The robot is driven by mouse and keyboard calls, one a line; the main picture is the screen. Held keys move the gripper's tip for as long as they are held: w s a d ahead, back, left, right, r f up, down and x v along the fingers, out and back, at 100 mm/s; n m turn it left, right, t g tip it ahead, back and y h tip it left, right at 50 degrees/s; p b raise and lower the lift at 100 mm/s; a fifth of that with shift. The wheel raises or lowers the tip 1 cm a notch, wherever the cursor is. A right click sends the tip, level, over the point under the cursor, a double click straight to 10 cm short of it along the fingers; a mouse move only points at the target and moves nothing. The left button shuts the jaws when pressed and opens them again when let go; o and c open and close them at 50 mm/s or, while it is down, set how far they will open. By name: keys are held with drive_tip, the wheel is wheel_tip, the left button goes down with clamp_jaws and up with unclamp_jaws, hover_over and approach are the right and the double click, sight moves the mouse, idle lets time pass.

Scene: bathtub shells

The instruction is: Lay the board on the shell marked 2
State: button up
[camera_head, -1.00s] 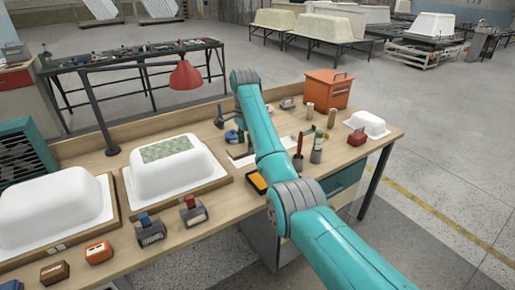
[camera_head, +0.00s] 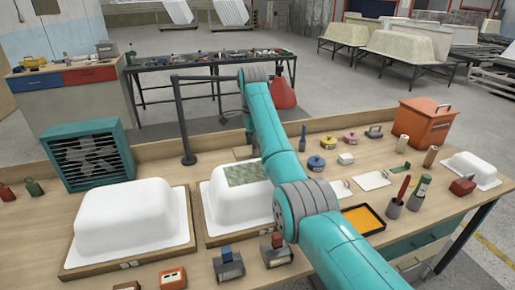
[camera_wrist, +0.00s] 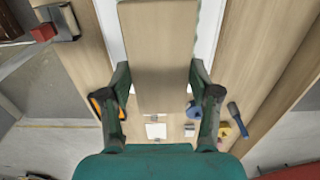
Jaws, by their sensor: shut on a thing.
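In the wrist view, my gripper (camera_wrist: 159,76) is shut on a long flat wooden board (camera_wrist: 157,45), which lies between its two fingers. A white surface with a greenish edge shows behind the board; I cannot tell the gap between them. In the head view, a large white shell (camera_head: 135,215) sits on a wooden base at left, with a small front label I cannot read. A second white shell (camera_head: 232,205) with a green mottled patch (camera_head: 247,173) stands in the middle, partly hidden by my arm. No readable number shows. The gripper and board are mostly hidden in the head view.
A red-shaded lamp (camera_head: 283,92) on a dark post (camera_head: 184,120) stands behind my arm. A teal fan box (camera_head: 88,155) is at the back left.

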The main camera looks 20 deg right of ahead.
sight(253, 172)
drive_tip(key=shift+a, duration=0.1)
drive_tip(key=shift+f, duration=0.1)
idle(0.3)
drive_tip(key=shift+f, duration=3.6)
drive_tip(key=shift+f, duration=0.25)
drive_tip(key=o, duration=1.3)
drive_tip(key=shift+o, duration=0.2)
drive_tip(key=shift+o, duration=0.6)
drive_tip(key=shift+r, duration=0.1)
